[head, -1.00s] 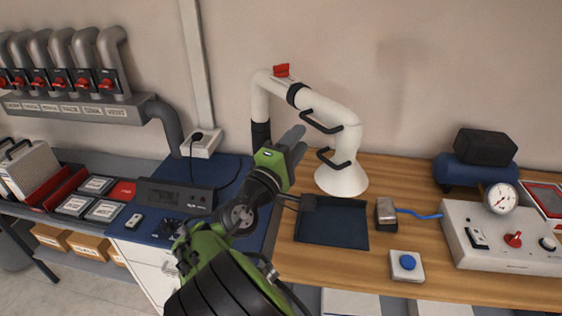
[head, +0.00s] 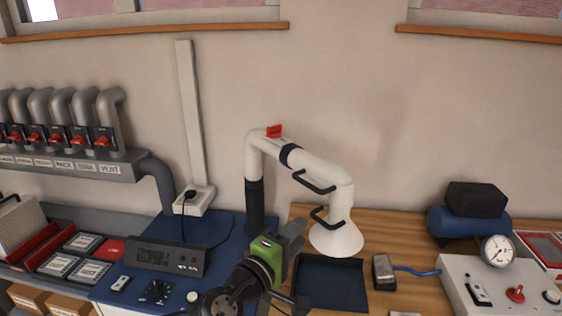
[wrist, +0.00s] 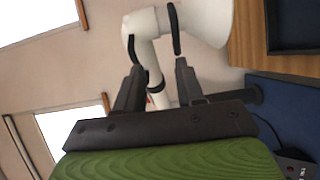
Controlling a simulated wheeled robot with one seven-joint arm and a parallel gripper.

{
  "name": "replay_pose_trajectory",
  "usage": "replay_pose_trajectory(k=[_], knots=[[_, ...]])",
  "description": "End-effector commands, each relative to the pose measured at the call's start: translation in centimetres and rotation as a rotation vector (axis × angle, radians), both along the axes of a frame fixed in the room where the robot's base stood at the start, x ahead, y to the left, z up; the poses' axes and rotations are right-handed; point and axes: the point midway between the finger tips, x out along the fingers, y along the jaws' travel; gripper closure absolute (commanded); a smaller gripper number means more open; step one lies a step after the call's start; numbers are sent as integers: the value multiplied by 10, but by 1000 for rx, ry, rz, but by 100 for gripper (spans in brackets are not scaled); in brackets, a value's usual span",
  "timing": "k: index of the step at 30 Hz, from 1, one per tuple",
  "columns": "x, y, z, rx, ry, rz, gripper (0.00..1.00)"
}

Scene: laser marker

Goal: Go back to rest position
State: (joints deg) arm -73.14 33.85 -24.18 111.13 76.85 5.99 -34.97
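My gripper (head: 292,238) is at the lower middle of the head view, raised in front of the blue bench top and left of the dark tray. In the wrist view my gripper (wrist: 158,85) shows two dark fingers standing apart with nothing between them. Behind them is the white extraction arm (head: 325,170), with its hood (head: 337,238) standing over the wooden bench. The white extraction arm also shows at the top of the wrist view (wrist: 146,22). The fingers look apart from it.
A dark tray (head: 330,284) lies right of my gripper on the wooden bench (head: 395,232). A power unit (head: 165,258) sits left on the blue top. A gauge panel (head: 500,285) and blue compressor (head: 468,222) stand right. Open air surrounds my gripper.

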Motion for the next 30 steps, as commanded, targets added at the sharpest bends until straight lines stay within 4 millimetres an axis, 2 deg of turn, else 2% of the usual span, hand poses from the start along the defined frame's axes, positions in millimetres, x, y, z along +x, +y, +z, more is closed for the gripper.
replay_pose_trajectory(k=[1,3,5,6,8,9,11,12,15,19,21,23,30], knots=[[3,-42,-5,139,60,-70,62],[-2,-89,-22,364,152,-155,62],[-17,-120,-34,553,216,-218,62],[-30,-136,-40,678,250,-257,62],[-54,-153,-44,859,293,-302,62],[-73,-161,-44,974,314,-325,62],[-103,-167,-41,1128,338,-349,62],[-125,-168,-38,1219,351,-358,62],[-179,-161,-29,1390,365,-365,62],[-231,-146,-26,1486,372,-369,62],[-245,-140,-27,1503,376,-372,62],[-251,-137,-28,1509,379,-374,62],[-252,-136,-29,1510,383,-373,62]])
